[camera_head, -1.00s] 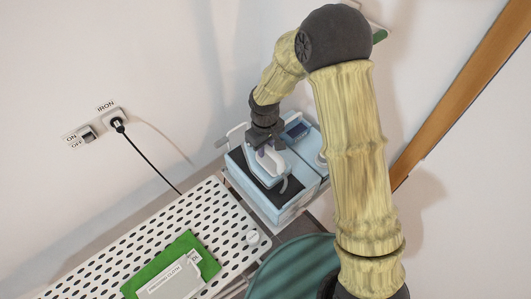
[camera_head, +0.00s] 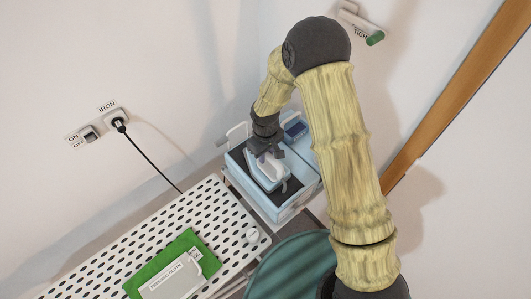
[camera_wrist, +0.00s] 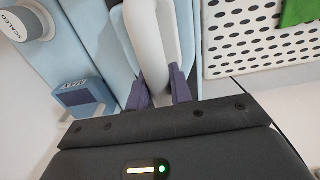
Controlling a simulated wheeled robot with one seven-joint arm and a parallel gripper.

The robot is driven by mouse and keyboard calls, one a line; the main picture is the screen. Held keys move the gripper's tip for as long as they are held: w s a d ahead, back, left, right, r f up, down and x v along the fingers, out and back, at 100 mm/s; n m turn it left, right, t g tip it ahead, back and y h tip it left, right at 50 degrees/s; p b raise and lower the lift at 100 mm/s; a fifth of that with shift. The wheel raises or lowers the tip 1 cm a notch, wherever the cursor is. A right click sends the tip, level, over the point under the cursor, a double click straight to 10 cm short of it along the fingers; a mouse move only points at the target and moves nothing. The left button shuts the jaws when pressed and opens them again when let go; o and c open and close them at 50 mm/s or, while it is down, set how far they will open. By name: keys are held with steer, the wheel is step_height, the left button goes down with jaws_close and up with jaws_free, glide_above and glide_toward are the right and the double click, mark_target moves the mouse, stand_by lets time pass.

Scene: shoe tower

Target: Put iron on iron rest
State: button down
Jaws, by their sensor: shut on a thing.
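The white and light-blue iron (camera_head: 272,172) is over the dark pad of the light-blue iron rest (camera_head: 300,203). Whether it touches the pad or is just above it I cannot tell. My gripper (camera_head: 267,152) is above the iron and shut on its handle. In the wrist view, the purple fingers of my gripper (camera_wrist: 158,90) stand on either side of the white handle of the iron (camera_wrist: 146,35). The blue casing of the iron rest (camera_wrist: 60,45) shows at left. The iron's soleplate is hidden.
A perforated ironing board (camera_head: 215,205) lies at left, carrying a green cloth (camera_head: 205,250) with a white label. A wall socket (camera_head: 118,117) with a plugged-in black cord is behind it. A teal round object (camera_head: 295,268) is in front, and a green-tipped lever (camera_head: 374,38) is at upper right.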

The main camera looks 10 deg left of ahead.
steer(key=c, duration=1.7)
jaws_free()
steer(key=shift+f, duration=0.1)
steer(key=o, duration=0.4)
steer(key=shift+o, duration=0.2)
steer(key=shift+r, duration=0.2)
step_height(320, 180, up, 12)
steer(key=b, duration=0.4)
